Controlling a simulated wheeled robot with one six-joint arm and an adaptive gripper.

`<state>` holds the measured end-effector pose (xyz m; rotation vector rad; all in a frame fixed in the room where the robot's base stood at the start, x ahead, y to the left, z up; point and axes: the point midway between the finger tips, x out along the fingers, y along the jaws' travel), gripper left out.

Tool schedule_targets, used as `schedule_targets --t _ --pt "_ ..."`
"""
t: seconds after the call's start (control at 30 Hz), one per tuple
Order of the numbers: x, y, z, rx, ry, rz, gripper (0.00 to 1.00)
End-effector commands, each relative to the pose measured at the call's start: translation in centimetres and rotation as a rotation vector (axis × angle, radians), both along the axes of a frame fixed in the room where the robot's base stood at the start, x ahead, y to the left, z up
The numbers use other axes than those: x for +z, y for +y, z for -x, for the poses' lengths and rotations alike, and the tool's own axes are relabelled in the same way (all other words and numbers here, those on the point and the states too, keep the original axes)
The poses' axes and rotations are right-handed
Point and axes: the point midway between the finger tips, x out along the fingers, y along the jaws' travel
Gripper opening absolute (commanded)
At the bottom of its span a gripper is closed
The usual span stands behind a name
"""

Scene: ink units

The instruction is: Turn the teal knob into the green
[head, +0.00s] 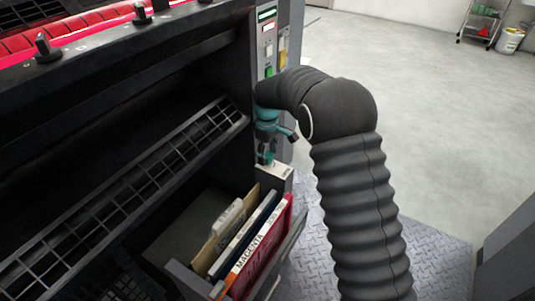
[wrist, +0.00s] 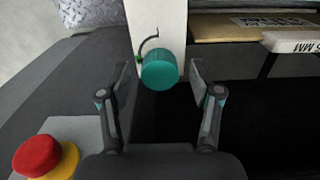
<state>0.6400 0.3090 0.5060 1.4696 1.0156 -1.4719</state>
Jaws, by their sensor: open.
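The teal knob (wrist: 159,69) sits on a pale panel strip (wrist: 172,22) in the wrist view. A thin dark curved scale runs above and left of it, with a small green part (wrist: 138,59) at its left lower end. My gripper (wrist: 160,78) is open, with one finger to the left of the knob and one to the right. Gaps show between the fingers and the knob. In the head view my gripper (head: 267,145) points down beside the machine's column; I cannot make out the knob there.
A red button (wrist: 37,156) on a yellow base is at the wrist view's lower left. A rack (head: 170,267) of folders, one marked MAGENTA (head: 255,250), stands near my gripper. The dark machine (head: 130,90) fills the left; open floor (head: 430,110) lies right.

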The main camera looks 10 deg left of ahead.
Motion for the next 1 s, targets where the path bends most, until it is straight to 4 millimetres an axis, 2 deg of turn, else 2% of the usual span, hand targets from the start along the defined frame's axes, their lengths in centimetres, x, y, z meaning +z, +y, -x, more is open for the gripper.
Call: schedule_targets --t 0.17,0.4,0.6,0.8,1.0 --pt "2.4 0.0 -0.1 0.0 -0.004 -0.003 0.64" --pt "7.2 0.1 0.0 0.001 -0.004 -0.002 0.64" --pt "10.3 0.1 0.0 0.001 -0.003 -0.001 0.64" --pt "11.6 0.1 0.0 0.001 -0.001 -0.001 0.64" --pt "11.7 0.1 0.0 0.001 -0.001 -0.001 0.64"
